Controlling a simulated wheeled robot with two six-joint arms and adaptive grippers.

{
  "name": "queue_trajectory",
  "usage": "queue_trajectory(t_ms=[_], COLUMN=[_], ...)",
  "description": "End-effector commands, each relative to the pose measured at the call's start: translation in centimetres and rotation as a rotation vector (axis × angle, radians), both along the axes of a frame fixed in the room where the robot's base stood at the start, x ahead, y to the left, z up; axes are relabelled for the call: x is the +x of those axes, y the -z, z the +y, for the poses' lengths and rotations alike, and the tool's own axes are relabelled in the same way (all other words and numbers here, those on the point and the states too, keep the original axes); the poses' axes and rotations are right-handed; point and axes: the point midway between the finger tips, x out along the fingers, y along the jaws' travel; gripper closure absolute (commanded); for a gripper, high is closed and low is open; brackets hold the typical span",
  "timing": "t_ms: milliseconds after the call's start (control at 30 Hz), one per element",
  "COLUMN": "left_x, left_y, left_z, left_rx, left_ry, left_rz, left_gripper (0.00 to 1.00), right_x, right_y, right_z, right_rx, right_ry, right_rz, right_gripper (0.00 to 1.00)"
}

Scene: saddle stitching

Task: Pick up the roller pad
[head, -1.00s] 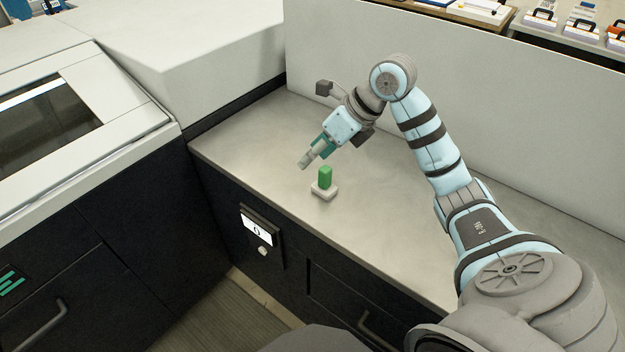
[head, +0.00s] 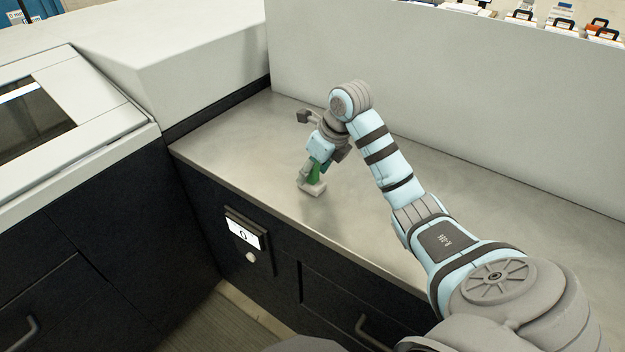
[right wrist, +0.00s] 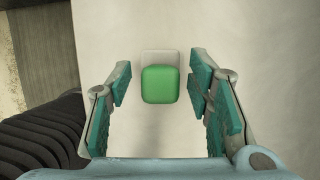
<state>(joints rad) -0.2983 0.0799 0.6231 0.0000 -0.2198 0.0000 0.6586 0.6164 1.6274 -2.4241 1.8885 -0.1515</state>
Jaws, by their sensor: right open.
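The roller pad has a green upright block or handle on a pale flat base. In the head view the roller pad (head: 316,188) stands on the grey counter near its front edge, partly hidden by my gripper. In the right wrist view its green top (right wrist: 160,84) sits between the teal finger pads, with the pale base (right wrist: 160,56) showing beyond it. My right gripper (head: 312,175) points down over it; in the right wrist view the open jaws (right wrist: 158,95) leave a gap on both sides of the green part. My left gripper is not in view.
The counter (head: 420,190) is clear around the roller pad. A pale upright panel (head: 440,80) stands behind it. A white machine housing (head: 170,60) rises to the left. A small display (head: 243,233) is on the dark cabinet front below.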

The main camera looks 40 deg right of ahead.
Motion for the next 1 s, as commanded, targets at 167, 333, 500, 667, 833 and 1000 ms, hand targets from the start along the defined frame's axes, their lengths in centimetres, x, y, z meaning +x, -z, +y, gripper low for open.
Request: queue_trajectory(t_ms=[167, 333, 500, 667, 833, 1000], left_x=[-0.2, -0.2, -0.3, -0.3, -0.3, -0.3], left_y=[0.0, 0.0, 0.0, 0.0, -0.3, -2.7], left_z=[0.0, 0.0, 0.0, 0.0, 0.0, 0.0], left_rx=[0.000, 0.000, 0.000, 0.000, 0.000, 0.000], left_ry=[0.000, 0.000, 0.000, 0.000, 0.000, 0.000], left_rz=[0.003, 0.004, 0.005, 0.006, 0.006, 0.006], left_gripper=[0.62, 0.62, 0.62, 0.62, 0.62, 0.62], right_x=[0.0, 0.0, 0.0, 0.0, 0.1, 0.1], right_y=[-0.1, -0.1, -0.1, -0.3, -2.1, -7.5], right_z=[0.0, 0.0, 0.0, 0.0, 0.0, 0.0], right_rx=[0.001, 0.001, 0.001, 0.001, 0.000, 0.001], right_ry=[-0.001, -0.001, -0.001, -0.001, -0.001, -0.002], right_rz=[0.000, 0.000, -0.001, -0.001, -0.003, -0.003], right_gripper=[0.69, 0.97, 1.00, 1.00, 1.00, 1.00])
